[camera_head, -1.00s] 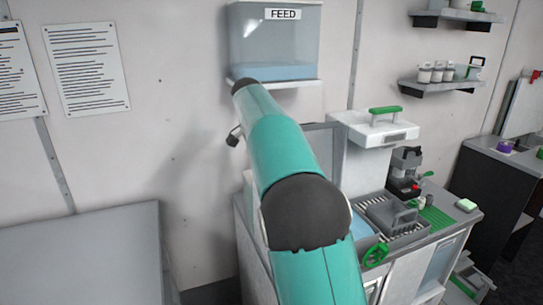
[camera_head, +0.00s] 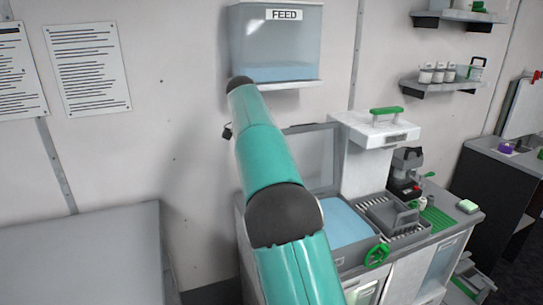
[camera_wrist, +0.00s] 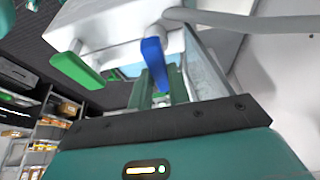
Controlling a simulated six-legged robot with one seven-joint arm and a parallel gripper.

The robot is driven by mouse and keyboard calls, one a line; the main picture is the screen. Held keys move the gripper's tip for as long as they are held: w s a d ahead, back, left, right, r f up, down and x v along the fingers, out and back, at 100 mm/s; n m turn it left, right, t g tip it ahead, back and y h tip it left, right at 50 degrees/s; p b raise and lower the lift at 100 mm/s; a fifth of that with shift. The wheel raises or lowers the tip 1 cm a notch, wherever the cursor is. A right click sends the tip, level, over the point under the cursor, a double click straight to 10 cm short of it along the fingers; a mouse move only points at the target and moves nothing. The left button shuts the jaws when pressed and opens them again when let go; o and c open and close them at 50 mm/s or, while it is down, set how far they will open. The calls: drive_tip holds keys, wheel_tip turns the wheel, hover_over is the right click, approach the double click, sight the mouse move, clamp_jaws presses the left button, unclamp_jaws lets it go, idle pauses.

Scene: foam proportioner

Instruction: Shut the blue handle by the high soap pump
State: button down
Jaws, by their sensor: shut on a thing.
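The blue handle (camera_wrist: 154,62) hangs under a white box-like pump body (camera_wrist: 115,32) in the wrist view, pointing down toward my gripper. My gripper (camera_wrist: 160,84) has its green fingers at the handle's lower end and is shut on it; the handle partly hides the fingers. A green handle (camera_wrist: 76,72) sticks out of the same white body on the left, apart from my gripper. In the head view my arm reaches up toward the FEED tank (camera_head: 275,45), and my gripper and the blue handle are hidden there.
A grey hose (camera_wrist: 240,20) runs right from the white body. In the head view, a counter with a blue-filled basin (camera_head: 345,220), a green valve wheel (camera_head: 377,255) and a white pump tower (camera_head: 368,150) stands right of my arm. A grey table (camera_head: 80,255) is at left.

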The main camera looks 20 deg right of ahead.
drive_tip(key=shift+a, duration=0.1)
drive_tip(key=c, duration=1.3)
unclamp_jaws()
drive_tip(key=shift+v, duration=3.55)
drive_tip(key=shift+r, duration=0.2)
